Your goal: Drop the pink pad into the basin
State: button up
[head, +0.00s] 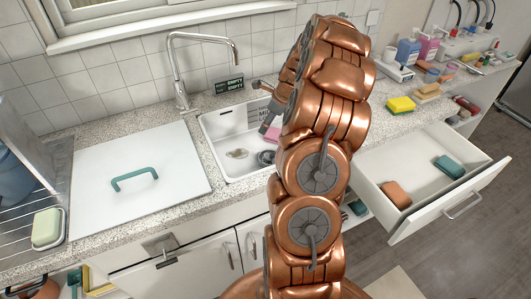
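The basin (222,127) is a white sink set in the speckled counter, left of my copper arm. A pink pad (272,134) shows at the arm's left edge, over the right part of the basin in the picture. Its right side is hidden by my arm. My gripper (266,123) is mostly hidden behind the arm; only a small grey part shows beside the pad. I cannot tell whether the fingers are around the pad, or whether the pad touches the basin.
A tall faucet (180,75) stands behind the basin. A white cover (138,178) with a teal handle lies to the left. An open drawer (428,187) at right holds an orange and a teal block. A yellow sponge (401,104) and bottles sit on the right counter.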

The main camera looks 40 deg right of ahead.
jog(key=v, duration=1.1)
jog(key=shift+s+r, duration=0.25)
jog(key=shift+r, duration=0.1)
jog(key=s+a+r+n+g, duration=0.25)
jog(key=a+n, duration=0.55)
jog(key=a, duration=0.6)
jog(key=s+a+r+n+g, duration=0.1)
jog(key=s+a+n, duration=0.2)
jog(key=a+n, duration=0.75)
jog(key=s+a+f+n+g+h, duration=0.1)
jog(key=s+a+n, duration=0.5)
jog(key=s, duration=0.4)
jog(key=s+a+f+n+g, duration=0.1)
jog(key=s+a+n, duration=0.5)
jog(key=s, duration=0.5)
jog(key=shift+a+f+n+h, duration=0.15)
jog(key=shift+a+n+h, duration=0.25)
jog(key=shift+a, duration=0.75)
jog(key=shift+s, duration=0.1)
